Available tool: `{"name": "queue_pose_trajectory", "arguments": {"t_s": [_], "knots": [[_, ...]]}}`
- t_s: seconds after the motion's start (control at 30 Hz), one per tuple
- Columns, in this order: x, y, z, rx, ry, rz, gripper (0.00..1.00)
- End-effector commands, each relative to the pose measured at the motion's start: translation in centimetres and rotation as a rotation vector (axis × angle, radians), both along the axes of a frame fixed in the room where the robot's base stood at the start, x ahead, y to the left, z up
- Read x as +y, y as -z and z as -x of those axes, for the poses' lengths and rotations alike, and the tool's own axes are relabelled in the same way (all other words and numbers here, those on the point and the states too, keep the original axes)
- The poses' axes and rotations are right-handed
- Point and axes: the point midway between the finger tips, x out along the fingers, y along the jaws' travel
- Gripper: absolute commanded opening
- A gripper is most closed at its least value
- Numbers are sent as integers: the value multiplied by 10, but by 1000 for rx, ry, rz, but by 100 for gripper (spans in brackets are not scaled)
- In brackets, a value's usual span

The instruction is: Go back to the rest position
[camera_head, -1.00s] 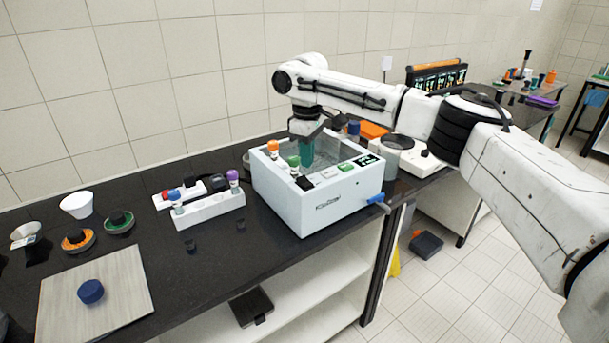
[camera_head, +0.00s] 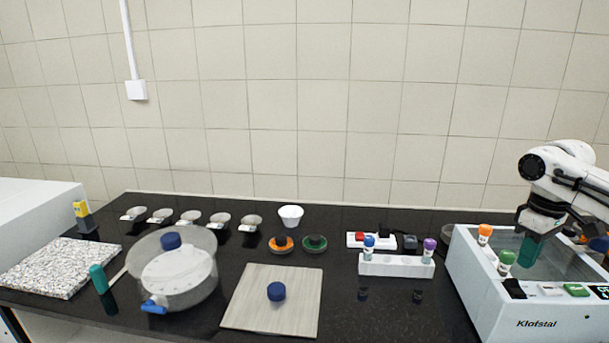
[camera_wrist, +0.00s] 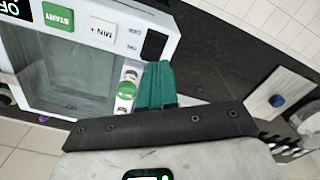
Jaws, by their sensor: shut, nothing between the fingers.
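My gripper (camera_head: 529,248) is at the right of the head view, above the white Klofstal machine (camera_head: 530,324), with its green fingers pointing down over the open basin. In the wrist view the green fingers (camera_wrist: 156,86) are together with nothing between them. The machine also shows in the wrist view (camera_wrist: 110,14), with its green START button, a MIN+ key and a black switch. A green-capped tube (camera_head: 506,260) and an orange-capped tube (camera_head: 484,234) stand at the machine's left rim.
A white rack (camera_head: 396,266) with capped tubes stands left of the machine. A pale board (camera_head: 250,312) bears a blue knob (camera_head: 276,291). A round clear vessel (camera_head: 185,285), a speckled slab (camera_head: 55,268) and several small dishes stand further left.

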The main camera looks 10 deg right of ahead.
Motion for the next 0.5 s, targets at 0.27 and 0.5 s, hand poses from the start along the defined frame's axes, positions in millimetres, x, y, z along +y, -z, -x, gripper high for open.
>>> {"name": "queue_pose_trajectory", "arguments": {"t_s": [0.27, 0.5], "knots": [[122, 57, -38, -72, -170, -112, 0], [235, 96, -50, -170, -272, -227, 0]]}}
